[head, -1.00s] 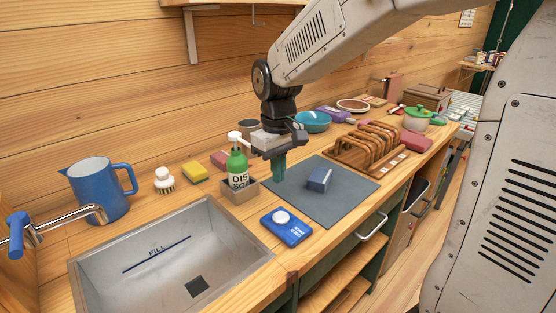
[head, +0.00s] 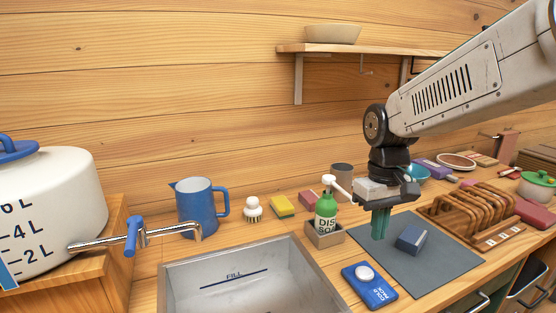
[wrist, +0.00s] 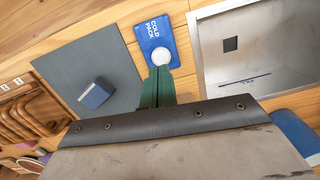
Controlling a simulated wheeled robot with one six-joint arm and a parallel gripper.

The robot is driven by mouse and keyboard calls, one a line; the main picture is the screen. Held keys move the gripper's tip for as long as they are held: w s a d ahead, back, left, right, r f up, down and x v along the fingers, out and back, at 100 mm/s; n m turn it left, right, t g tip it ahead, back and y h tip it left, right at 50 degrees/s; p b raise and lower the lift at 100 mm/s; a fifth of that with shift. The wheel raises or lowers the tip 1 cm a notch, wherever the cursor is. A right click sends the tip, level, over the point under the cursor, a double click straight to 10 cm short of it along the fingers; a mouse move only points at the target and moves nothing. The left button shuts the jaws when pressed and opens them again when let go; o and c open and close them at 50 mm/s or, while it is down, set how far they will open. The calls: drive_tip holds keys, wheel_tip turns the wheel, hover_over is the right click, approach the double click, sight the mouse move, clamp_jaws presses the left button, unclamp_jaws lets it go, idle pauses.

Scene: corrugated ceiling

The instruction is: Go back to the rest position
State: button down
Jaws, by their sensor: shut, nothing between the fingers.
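My gripper (head: 381,224) hangs pointing down above the counter, over the left part of the grey mat (head: 440,262). Its green fingers are together with nothing between them; they also show in the wrist view (wrist: 157,88). A dark blue block (head: 411,239) lies on the mat to the right of the fingers, apart from them. A blue cold pack (head: 375,291) with a white round object (head: 365,273) on it lies in front of the mat. The green soap bottle (head: 326,212) stands in a holder to the left of the gripper.
The sink (head: 230,285) is at the front left, with a tap (head: 185,232) over it. A blue jug (head: 197,208), a brush (head: 252,209) and a sponge (head: 282,206) stand behind it. A wooden rack (head: 470,211) is right of the mat. A shelf (head: 370,49) is on the wall.

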drive_tip(key=s+d+r+m+t, duration=0.1)
drive_tip(key=s, duration=0.9)
drive_tip(key=s+d+r+m+t, duration=0.1)
drive_tip(key=s, duration=0.9)
drive_tip(key=shift+d+r+m, duration=0.3)
drive_tip(key=shift+d, duration=0.05)
